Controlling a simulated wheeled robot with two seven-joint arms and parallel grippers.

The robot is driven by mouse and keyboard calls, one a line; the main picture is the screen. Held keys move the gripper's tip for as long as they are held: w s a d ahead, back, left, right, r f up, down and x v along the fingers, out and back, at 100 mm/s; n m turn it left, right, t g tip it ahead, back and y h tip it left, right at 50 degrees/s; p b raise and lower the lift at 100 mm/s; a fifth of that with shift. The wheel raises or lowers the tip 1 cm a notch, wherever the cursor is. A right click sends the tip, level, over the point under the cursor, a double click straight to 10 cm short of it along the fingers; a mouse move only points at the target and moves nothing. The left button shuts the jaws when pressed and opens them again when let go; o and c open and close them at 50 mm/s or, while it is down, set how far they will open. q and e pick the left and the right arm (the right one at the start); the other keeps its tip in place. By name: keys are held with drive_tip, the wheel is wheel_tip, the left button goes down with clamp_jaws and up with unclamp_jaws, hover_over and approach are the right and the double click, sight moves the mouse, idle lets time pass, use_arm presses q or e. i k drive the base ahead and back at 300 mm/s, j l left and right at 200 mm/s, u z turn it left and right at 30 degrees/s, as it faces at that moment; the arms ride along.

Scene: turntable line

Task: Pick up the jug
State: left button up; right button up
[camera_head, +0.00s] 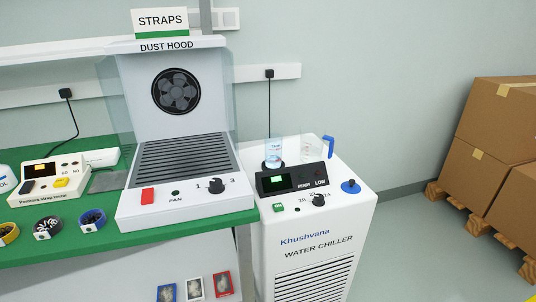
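The jug (328,147) appears to be the clear vessel with a blue handle at the back right of the water chiller's (320,240) white top. Neither of my grippers is in view.
A clear bluish container (273,152) stands left of the jug. A blue knob (351,186) is at the chiller's front right. The dust hood (175,130) stands left on a green bench (180,241). Cardboard boxes (497,125) are at the right, with open floor between.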

sight(313, 137)
drive_tip(key=i+l+u, duration=0.2)
drive_tip(key=u, duration=0.15)
drive_tip(key=i+l+u, duration=0.45)
drive_tip(key=u, duration=0.25)
drive_tip(key=k+l, duration=0.05)
drive_tip(key=l, duration=0.05)
